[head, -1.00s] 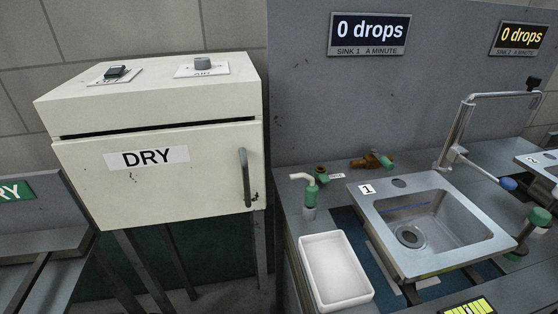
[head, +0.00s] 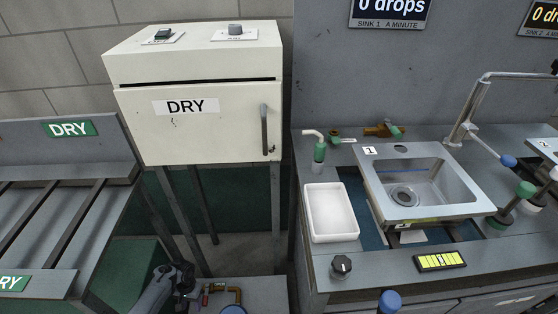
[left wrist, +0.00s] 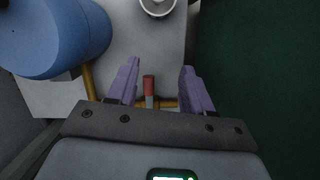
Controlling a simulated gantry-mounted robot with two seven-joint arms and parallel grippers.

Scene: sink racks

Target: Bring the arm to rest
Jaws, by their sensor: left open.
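My left arm comes in at the bottom of the head view, with the left gripper (head: 184,277) low in front of the green-sided stand. In the left wrist view the two purple fingers of the left gripper (left wrist: 159,75) are spread apart with nothing held between them. A short red-tipped piece (left wrist: 149,88) shows behind the gap; I cannot tell how far off it is. My right arm and gripper are not in view.
A white DRY cabinet (head: 200,120) stands on legs at the back. A slatted rack (head: 60,215) is at left. Sink 1 (head: 425,185) and a white tray (head: 330,213) are at right. A blue cylinder (left wrist: 55,35) and pipes (head: 225,292) are close to the left gripper.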

